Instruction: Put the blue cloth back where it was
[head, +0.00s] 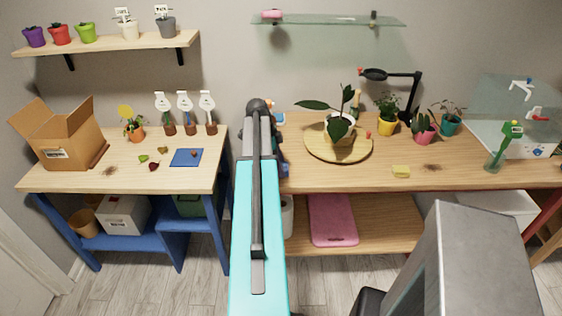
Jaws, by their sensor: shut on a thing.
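My gripper (277,150) is at the far end of my arm, above the left end of the right table, and is mostly hidden behind the arm. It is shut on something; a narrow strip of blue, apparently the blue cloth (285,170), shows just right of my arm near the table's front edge. The rest of it is hidden.
The left table (60,181) carries an open cardboard box (70,140), leaves and plant labels. The right table (330,177) carries a round wooden board (319,150) with a plant, small pots, a lamp (415,95) and a yellow sponge (401,171). Shelves hang above.

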